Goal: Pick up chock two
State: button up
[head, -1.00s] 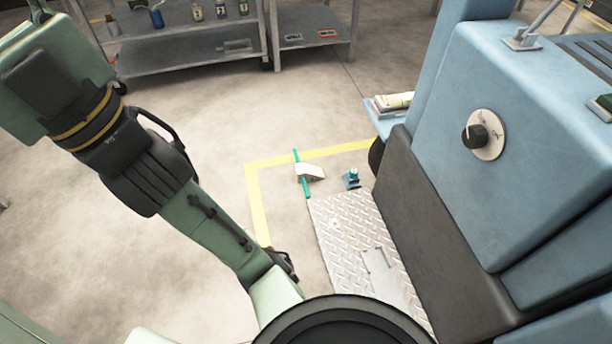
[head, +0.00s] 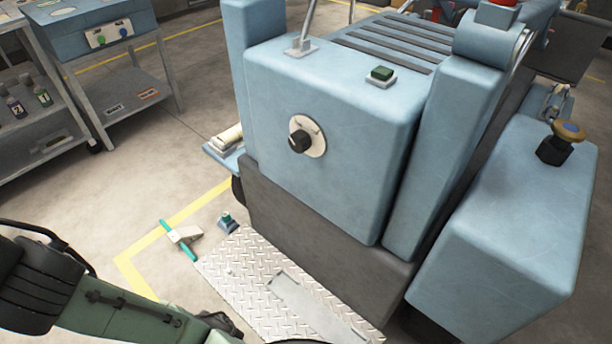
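A pale wedge (head: 184,236) with a teal bar (head: 178,241) across one end lies on the floor, at the far left corner of the metal tread plate. It looks like a chock, but I see no number on it. A small blue-grey piece with a teal top (head: 228,222) stands on the floor to its right, close to the blue machine; I cannot tell what it is. My green and black arm crosses the bottom left of the head view.
The large blue machine (head: 330,130) with a black knob fills the middle and right. The tread plate (head: 265,290) lies at its foot. Yellow floor tape (head: 135,275) runs around the wedge. Metal shelving (head: 120,95) stands at the back left. Floor between is clear.

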aim_at(181, 238)
jog(key=j+z, duration=0.35)
jog(key=j, duration=0.2)
jog(key=j+z, duration=0.5)
jog(key=j, duration=0.35)
jog(key=k+j, duration=0.15)
jog(key=j, duration=0.25)
jog(key=k+j+z, duration=0.15)
jog(key=j, duration=0.3)
jog(key=k+j, duration=0.1)
jog(key=j, duration=0.8)
jog(key=k+j, duration=0.15)
jog(key=j, duration=0.3)
jog(key=i+j+u, duration=0.1)
jog(key=i+j, duration=0.3)
jog(key=i, duration=0.15)
jog(key=i+j, duration=0.35)
jog(key=i, duration=0.2)
jog(key=k+u, duration=0.05)
